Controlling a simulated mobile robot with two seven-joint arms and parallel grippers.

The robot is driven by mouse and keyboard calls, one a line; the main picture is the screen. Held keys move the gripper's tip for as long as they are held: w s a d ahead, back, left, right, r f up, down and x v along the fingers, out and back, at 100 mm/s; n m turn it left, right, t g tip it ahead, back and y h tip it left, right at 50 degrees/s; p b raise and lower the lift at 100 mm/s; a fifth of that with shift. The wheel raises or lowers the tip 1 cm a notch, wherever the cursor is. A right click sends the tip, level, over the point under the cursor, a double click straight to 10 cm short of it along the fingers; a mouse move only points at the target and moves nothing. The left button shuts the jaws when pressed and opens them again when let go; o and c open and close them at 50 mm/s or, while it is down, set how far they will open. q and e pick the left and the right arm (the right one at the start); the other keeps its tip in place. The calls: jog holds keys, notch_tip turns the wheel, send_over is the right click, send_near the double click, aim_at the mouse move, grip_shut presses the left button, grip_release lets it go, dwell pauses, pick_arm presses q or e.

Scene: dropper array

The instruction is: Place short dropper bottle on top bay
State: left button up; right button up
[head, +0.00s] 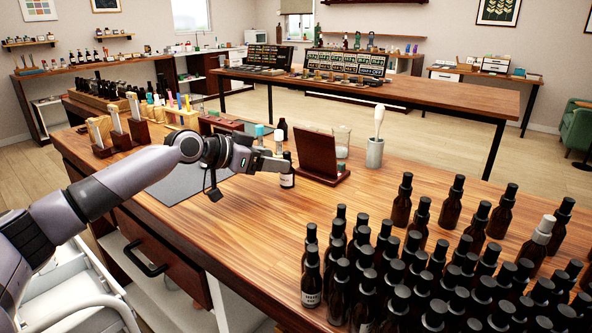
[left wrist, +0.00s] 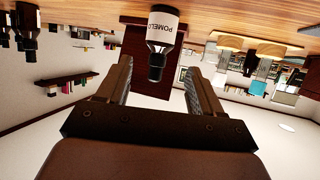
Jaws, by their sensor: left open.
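A short dark dropper bottle (head: 288,180) with a white label stands upright on the wooden table. In the left wrist view, which is upside down, the bottle (left wrist: 162,27) shows its label reading POMELO and its dark cap. My left gripper (head: 279,163) is open and level with the bottle's upper part. In the left wrist view the bottle's cap appears between the two spread fingers, with space on both sides. A dark red wooden stand (head: 318,153) with a slanted back is just right of the bottle. I cannot tell which part is the top bay. My right gripper is not in view.
A dense group of tall dark bottles (head: 405,200) fills the right front of the table. A grey cup with a white pestle (head: 375,152) and a glass beaker (head: 341,140) stand behind the stand. Wooden racks (head: 120,138) line the back left. The front middle is clear.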

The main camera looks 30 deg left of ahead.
pick_arm(q)
jog(key=shift+d+p+x, duration=0.2)
jog(key=shift+p+x, duration=0.5)
jog(key=shift+x, duration=2.6)
jog(key=shift+r, duration=0.15)
jog(key=c, duration=1.2)
